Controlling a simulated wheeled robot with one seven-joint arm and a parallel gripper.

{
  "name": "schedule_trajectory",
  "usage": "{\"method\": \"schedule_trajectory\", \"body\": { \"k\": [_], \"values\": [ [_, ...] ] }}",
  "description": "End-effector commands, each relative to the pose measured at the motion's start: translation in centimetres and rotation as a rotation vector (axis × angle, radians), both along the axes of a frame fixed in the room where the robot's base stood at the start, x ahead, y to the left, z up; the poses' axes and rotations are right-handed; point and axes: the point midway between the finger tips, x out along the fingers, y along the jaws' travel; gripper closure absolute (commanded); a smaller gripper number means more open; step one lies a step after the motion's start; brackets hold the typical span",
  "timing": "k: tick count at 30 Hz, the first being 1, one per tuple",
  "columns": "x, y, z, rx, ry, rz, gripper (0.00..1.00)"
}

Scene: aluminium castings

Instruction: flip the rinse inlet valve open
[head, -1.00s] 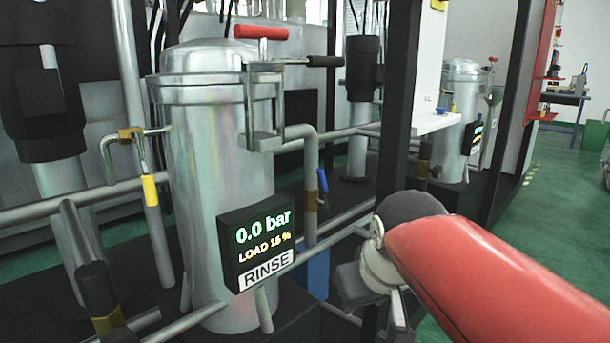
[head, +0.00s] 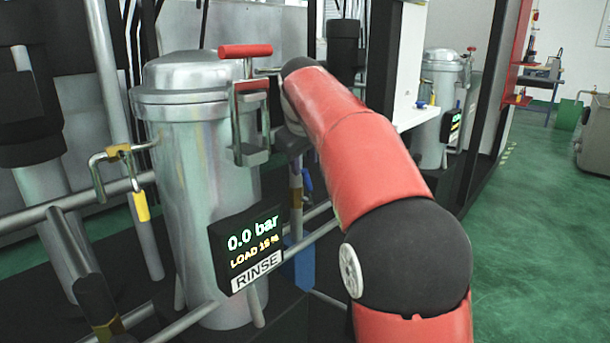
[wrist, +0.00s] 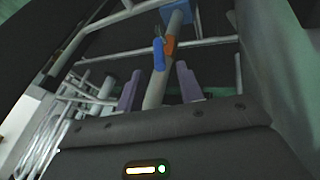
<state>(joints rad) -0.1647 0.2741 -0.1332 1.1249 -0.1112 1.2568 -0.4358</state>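A valve with a blue lever (head: 307,181) and a brass-coloured body sits on an upright pipe right of the steel vessel (head: 205,190). In the wrist view the blue lever (wrist: 158,54) hangs along the pipe beside its orange-brown body (wrist: 169,45). No label on the valve can be read. My gripper (wrist: 158,85) is open and empty, its two purple fingers spread, with the lever and pipe ahead between them and apart from them. In the head view my red and black arm hides the gripper.
A yellow-levered valve (head: 140,205) is on the vessel's left. A red T-handle (head: 245,51) and clamp stand at the lid. The display (head: 248,248) reads 0.0 bar, LOAD 15 %, RINSE. Pipes cross nearby. Green floor (head: 530,240) is free at right.

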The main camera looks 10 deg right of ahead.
Motion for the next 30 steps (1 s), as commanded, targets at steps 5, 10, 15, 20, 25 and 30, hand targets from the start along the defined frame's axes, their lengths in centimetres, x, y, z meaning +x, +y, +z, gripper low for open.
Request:
{"method": "schedule_trajectory", "body": {
  "k": [5,10,15,20,25,30],
  "values": [
    [1.2,-0.4,-2.6,0.000,0.003,-0.001,0.63],
    [2.4,-0.7,-4.9,-0.001,0.002,-0.002,0.63],
    [3.2,-0.9,-6.2,0.000,0.002,-0.001,0.63],
    [3.4,-0.9,-6.4,0.001,0.000,-0.002,0.63],
    [3.4,-0.9,-6.4,0.001,0.000,-0.002,0.64],
    [3.4,-0.9,-6.4,0.001,0.000,-0.002,0.87]
  ]
}}
